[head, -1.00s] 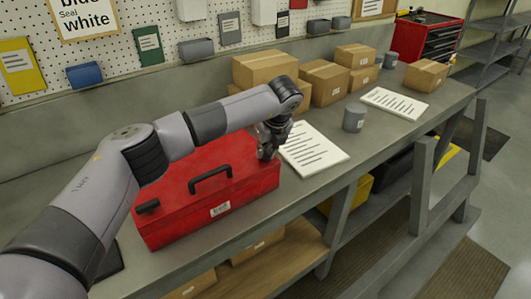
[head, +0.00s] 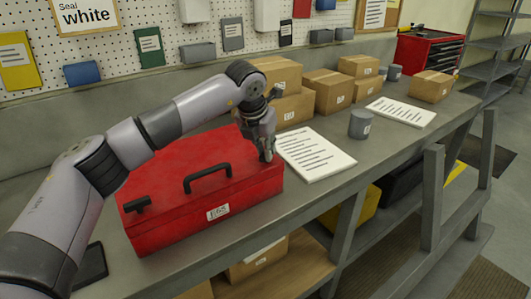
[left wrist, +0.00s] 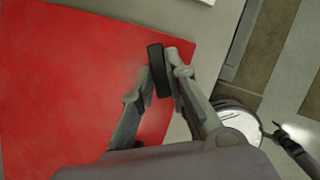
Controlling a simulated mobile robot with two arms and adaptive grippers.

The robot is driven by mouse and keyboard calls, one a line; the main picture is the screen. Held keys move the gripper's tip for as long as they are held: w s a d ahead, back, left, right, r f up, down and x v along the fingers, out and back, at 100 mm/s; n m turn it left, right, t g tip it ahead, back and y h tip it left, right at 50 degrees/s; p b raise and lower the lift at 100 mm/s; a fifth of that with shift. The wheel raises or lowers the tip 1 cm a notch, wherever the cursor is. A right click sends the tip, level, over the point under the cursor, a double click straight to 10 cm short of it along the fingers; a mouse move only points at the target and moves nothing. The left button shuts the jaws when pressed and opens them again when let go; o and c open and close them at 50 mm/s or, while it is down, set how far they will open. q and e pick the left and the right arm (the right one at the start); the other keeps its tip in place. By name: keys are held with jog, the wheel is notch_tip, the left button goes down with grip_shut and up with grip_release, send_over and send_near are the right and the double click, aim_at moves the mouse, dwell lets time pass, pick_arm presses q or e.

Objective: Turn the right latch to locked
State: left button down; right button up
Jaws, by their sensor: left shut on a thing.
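A red toolbox (head: 165,180) lies on the grey workbench, with a black carry handle (head: 208,177) on its lid. Its left latch (head: 137,204) is a short black bar near the front left edge. My left gripper (head: 267,153) is over the right front corner of the lid and covers most of the right latch in the head view. In the left wrist view the right latch (left wrist: 159,70) is a dark bar standing between the fingertips of my left gripper (left wrist: 162,78), which are shut on it.
White printed sheets (head: 316,154) lie right of the toolbox. A grey cup (head: 360,124) and several cardboard boxes (head: 328,90) stand farther along the bench. A pegboard (head: 120,41) rises behind. The bench's front edge is close to the toolbox.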

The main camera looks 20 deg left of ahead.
pick_arm(q)
jog(key=m+h, duration=0.1)
jog(key=m, duration=0.1)
jog(key=shift+a+m, duration=0.15)
jog(key=shift+m, duration=0.15)
jog(key=shift+w+m+g+h+p, duration=0.1)
jog(key=shift+m+g+h+p, duration=0.35)
jog(key=shift+m, duration=1.05)
jog(key=c, duration=1.6)
grip_release()
jog(key=shift+a+r, duration=0.15)
jog(key=shift+r, duration=0.1)
jog(key=v, duration=1.1)
jog(key=shift+a+r, duration=0.2)
jog(key=shift+r, duration=0.05)
